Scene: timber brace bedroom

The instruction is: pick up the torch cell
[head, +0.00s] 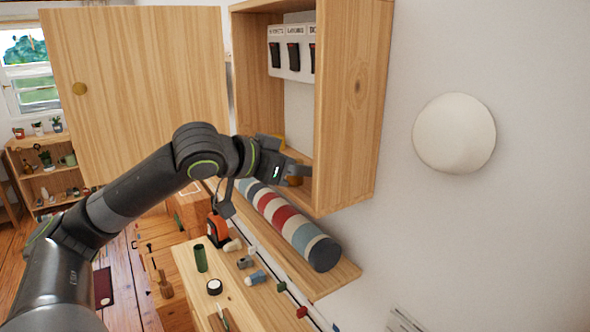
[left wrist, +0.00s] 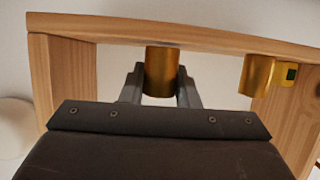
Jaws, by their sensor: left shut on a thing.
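The torch cell is a gold cylinder (left wrist: 162,72), upright between the two fingers of my left gripper (left wrist: 160,88) in the left wrist view. The fingers are shut on its sides. In the head view my left gripper (head: 297,172) reaches into the bottom of the open wall cabinet (head: 352,100). I cannot tell whether the cell still touches the cabinet floor. My right gripper is in neither view.
The cabinet door (head: 135,90) stands open at left. Labelled switches (head: 292,52) are on the cabinet back. Below, a striped roll (head: 290,222) lies on a shelf above a cluttered bench (head: 265,302).

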